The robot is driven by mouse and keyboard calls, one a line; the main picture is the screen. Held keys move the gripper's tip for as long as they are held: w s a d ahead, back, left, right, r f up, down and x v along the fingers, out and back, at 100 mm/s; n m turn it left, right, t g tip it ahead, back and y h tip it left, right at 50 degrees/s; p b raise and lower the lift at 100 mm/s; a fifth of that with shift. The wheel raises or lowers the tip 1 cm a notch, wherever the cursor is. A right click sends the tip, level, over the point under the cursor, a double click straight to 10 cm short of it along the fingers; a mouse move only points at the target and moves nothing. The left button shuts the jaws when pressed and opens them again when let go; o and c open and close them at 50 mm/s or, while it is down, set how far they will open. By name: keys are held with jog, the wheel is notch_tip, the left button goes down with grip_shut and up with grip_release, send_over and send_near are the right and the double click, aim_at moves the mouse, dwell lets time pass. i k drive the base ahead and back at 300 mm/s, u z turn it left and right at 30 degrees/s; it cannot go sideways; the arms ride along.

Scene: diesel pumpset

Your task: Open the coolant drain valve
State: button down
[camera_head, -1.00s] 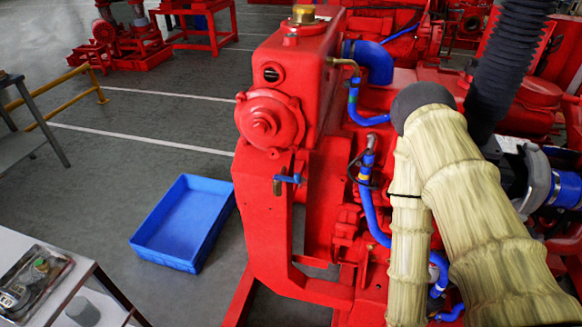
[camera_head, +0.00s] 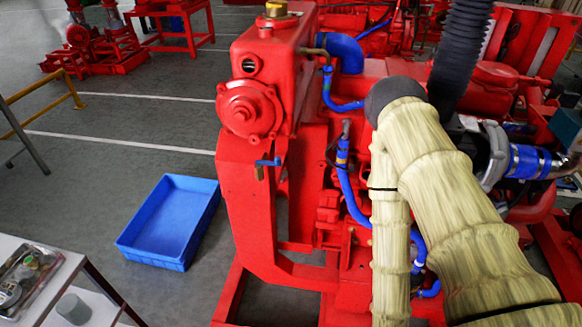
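The coolant drain valve (camera_head: 268,163) appears to be the small valve with a blue handle and a brass-coloured outlet. It sits on the red engine (camera_head: 240,185), below the round red housing (camera_head: 247,109). Its blue handle lies roughly crosswise, and the outlet points down. The valve is small here, so I cannot tell its exact setting. My gripper is not in view, and nothing touches the valve.
An empty blue tray (camera_head: 130,252) lies on the floor left of the engine. A table (camera_head: 20,245) with a parts tray and grey cup (camera_head: 73,308) stands at the lower left. Blue hoses (camera_head: 350,185) and thick cream-wrapped pipes (camera_head: 450,200) are right of the valve. Grey floor is clear around the tray.

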aim_at(278, 162)
jog(key=k, duration=0.3)
jog(key=u, duration=0.9)
jog(key=k, duration=0.7)
jog(key=z, duration=0.8)
jog(key=i, duration=0.5)
